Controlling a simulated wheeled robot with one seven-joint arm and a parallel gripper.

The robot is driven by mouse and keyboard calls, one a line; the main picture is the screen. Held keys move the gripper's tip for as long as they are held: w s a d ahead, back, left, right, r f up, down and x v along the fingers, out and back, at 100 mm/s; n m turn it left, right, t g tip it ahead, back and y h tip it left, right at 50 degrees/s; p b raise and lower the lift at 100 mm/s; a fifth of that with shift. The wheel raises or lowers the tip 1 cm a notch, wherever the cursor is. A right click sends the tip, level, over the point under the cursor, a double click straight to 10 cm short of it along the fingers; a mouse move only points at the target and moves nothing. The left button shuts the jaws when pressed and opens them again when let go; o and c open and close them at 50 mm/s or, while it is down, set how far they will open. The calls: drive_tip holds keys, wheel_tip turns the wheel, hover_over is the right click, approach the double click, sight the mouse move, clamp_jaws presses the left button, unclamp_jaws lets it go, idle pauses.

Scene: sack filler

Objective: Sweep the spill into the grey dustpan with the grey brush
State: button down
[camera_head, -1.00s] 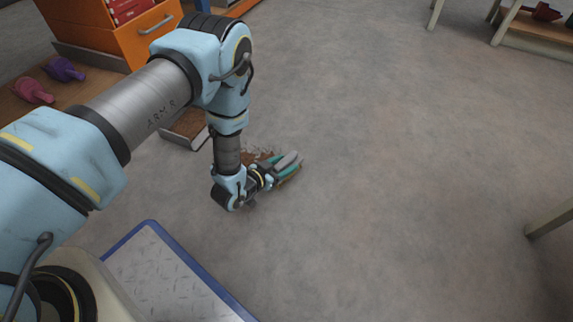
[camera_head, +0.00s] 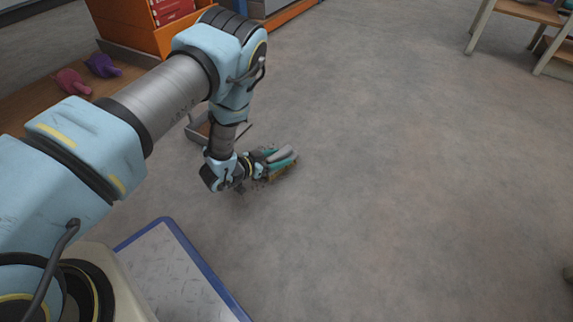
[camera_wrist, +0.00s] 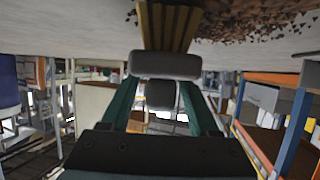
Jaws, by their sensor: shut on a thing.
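My gripper (camera_head: 279,160), with teal fingers, is low over the floor in the middle of the head view. It is shut on the grey brush (camera_wrist: 165,65); the tan bristles (camera_wrist: 167,27) point to the floor in the wrist view. The spill (camera_wrist: 246,18) is a scatter of brown bits on the floor, lying beside and beyond the bristles. In the head view only a few bits show around the gripper, the rest hidden by it. What looks like the grey dustpan (camera_head: 197,132) lies on the floor behind my forearm, partly hidden, left of the gripper.
A blue-edged metal plate (camera_head: 190,270) is near the front. An orange drawer unit (camera_head: 140,28) stands at the back left, beside a brown surface with a red brush (camera_head: 72,82) and a purple one (camera_head: 103,65). A bench (camera_head: 520,15) is at the back right.

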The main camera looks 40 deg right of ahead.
drive_tip(key=w+b, duration=0.1)
drive_tip(key=w, duration=0.5)
drive_tip(key=w+a+b, duration=0.1)
drive_tip(key=w, duration=0.5)
drive_tip(key=w+a, duration=0.1)
drive_tip(key=w, duration=0.5)
drive_tip(key=shift+a+b, duration=0.2)
drive_tip(key=shift+b, duration=0.2)
wheel_tip(320, 180, up, 3)
drive_tip(key=p, duration=0.2)
drive_tip(key=shift+f+p, duration=0.2)
drive_tip(key=shift+p, duration=0.1)
drive_tip(key=shift+r+p, duration=0.9)
